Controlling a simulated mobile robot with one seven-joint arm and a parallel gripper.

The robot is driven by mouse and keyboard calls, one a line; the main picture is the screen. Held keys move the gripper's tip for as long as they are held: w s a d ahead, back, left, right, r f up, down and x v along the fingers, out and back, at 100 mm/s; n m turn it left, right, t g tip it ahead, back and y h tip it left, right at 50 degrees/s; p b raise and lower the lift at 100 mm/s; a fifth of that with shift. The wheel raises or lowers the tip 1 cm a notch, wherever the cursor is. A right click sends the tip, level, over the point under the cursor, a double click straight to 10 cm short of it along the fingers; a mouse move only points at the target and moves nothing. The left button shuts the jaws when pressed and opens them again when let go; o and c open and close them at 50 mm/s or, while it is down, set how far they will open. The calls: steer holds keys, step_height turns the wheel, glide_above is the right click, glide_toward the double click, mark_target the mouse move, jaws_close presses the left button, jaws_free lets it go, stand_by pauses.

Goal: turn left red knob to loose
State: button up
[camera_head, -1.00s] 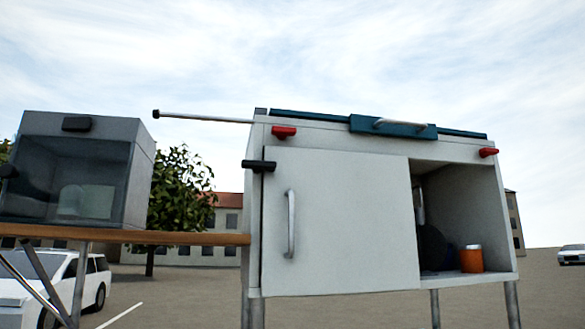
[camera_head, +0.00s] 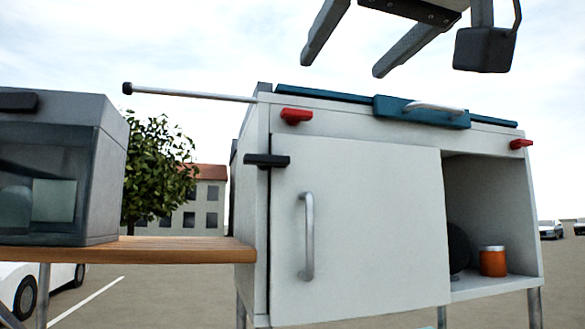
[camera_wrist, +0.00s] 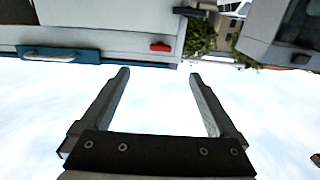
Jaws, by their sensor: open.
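The left red knob (camera_head: 296,116) sits on the upper left front of the white cabinet (camera_head: 355,215), just above the door. A second red knob (camera_head: 521,144) is at the cabinet's upper right. My gripper (camera_head: 341,68) is open and empty, above the cabinet and apart from both knobs. In the wrist view, which looks upside down, my gripper (camera_wrist: 160,75) has its two fingers spread wide. One red knob (camera_wrist: 160,47) shows there beyond the fingertips, between them, on the cabinet front. It appears to be the left one.
A teal bar with a silver handle (camera_head: 434,107) runs along the cabinet top. A black latch (camera_head: 267,160) and a thin rod (camera_head: 190,93) stick out at left. A grey box (camera_head: 98,165) stands on a wooden board (camera_head: 170,249). An orange can (camera_head: 493,262) sits in the open right compartment.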

steer(key=p, duration=0.3)
glide_toward(299, 110)
steer(key=x, duration=0.8)
steer(key=shift+w+a, duration=0.15)
steer(key=shift+w, duration=0.15)
steer(key=c, duration=1.4)
